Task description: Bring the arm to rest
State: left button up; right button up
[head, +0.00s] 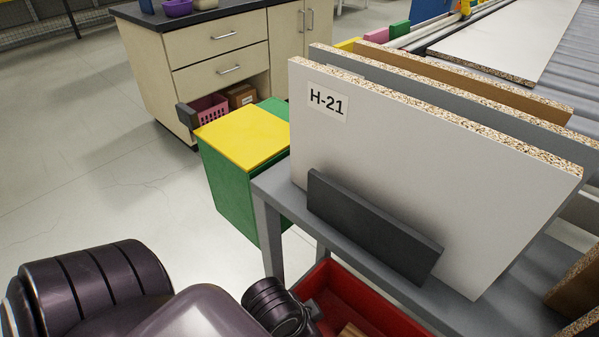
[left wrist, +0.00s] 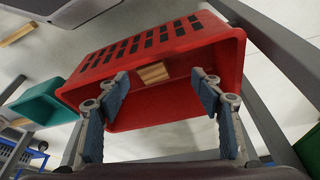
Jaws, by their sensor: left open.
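My left arm comes in at the bottom left of the head view, dark and glossy, with its wrist over the edge of a red bin (head: 335,279). In the left wrist view my left gripper (left wrist: 160,79) is open, its two blue-padded fingers spread wide with nothing between the pads. The red bin (left wrist: 190,42) fills the view beyond the fingers, with a small wooden block (left wrist: 153,73) showing in it. Most of the gripper is cut off or hidden in the head view. My right gripper is in neither view.
A white panel marked H-21 (head: 400,165) stands in a grey rack (head: 280,196) behind a dark stop plate (head: 370,225), with more panels behind. A green box with a yellow top (head: 243,135) stands left of it. Open floor (head: 90,190) lies at left.

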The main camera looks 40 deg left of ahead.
pick_arm(q)
jog(key=a, duration=0.1)
jog(key=s+n, duration=0.1)
jog(key=a+n+y, duration=0.1)
jog(key=shift+s+a+r, duration=0.3)
jog(key=shift+s+a, duration=0.05)
jog(key=shift+s, duration=0.05)
